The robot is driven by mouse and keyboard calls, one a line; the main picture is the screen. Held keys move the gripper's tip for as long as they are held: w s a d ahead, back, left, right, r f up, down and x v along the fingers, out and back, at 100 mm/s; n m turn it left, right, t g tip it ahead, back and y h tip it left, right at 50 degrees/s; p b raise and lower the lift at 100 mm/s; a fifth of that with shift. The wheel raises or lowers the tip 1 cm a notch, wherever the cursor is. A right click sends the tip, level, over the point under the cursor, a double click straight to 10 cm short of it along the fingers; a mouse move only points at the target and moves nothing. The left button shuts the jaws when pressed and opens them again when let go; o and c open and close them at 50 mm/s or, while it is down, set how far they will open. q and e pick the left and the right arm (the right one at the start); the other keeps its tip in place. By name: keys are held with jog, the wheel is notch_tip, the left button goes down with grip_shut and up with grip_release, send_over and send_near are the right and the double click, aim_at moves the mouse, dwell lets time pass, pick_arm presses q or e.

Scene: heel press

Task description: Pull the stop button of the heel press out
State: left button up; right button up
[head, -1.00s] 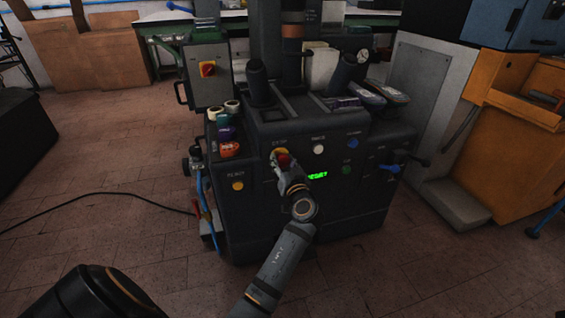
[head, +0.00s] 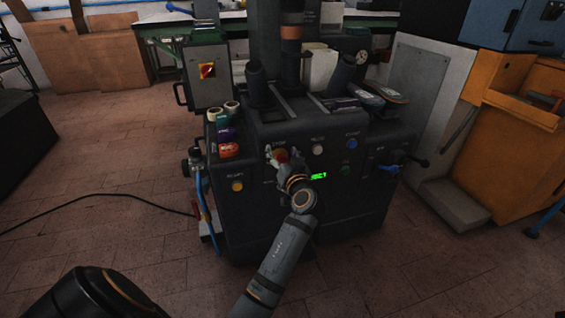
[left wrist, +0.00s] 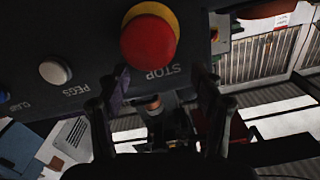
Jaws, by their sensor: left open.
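The stop button (head: 282,155) is a red mushroom head on the press's sloping front panel, partly covered by my left gripper in the head view. In the left wrist view the red button (left wrist: 148,40) stands proud of a yellow ring (left wrist: 158,13), with the STOP label beside it. My left gripper (head: 277,157) is open at the button. In the left wrist view its two dark fingers (left wrist: 157,88) are spread apart with the button just past their tips, and nothing is held between them. My right gripper is not in view.
The heel press (head: 300,215) also carries a white PEGS button (head: 317,149), a blue button (head: 351,144) and a yellow button (head: 237,186). A green display (head: 318,176) glows beside my wrist. An orange bench (head: 490,150) stands right.

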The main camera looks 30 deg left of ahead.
aim_at(282, 157)
pick_arm(q)
notch_tip(282, 157, up, 6)
jog(key=shift+r, duration=0.15)
dwell(0.5)
